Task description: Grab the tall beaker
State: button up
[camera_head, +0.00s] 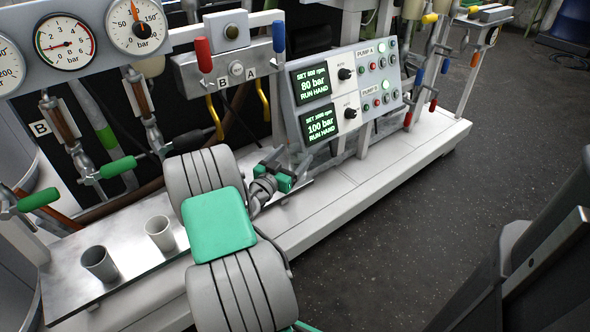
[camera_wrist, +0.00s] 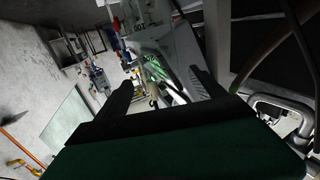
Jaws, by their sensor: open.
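Two small grey beakers stand upright on the metal tray (camera_head: 140,272) at the lower left of the head view. The darker beaker (camera_head: 100,264) is nearer the front, and the lighter beaker (camera_head: 160,234) is behind it to the right. I cannot tell clearly which is taller. My gripper (camera_head: 286,158) is right of both beakers, well apart from them, in front of the pump control panel. In the wrist view my gripper (camera_wrist: 162,88) has its fingers spread with nothing held between them. I cannot make out either beaker in the wrist view.
The pump control panel (camera_head: 346,92) stands just beyond my gripper. Green-handled valves (camera_head: 118,167) and gauges (camera_head: 66,43) rise behind the tray. The white plinth (camera_head: 400,160) is mostly bare at the right, with dark open floor (camera_head: 440,200) in front.

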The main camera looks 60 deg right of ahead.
jog(key=d, duration=0.4)
jog(key=shift+d+f+b, duration=0.1)
jog(key=shift+f+b, duration=0.1)
jog(key=shift+b, duration=0.15)
jog(key=shift+c, duration=0.3)
grip_shut()
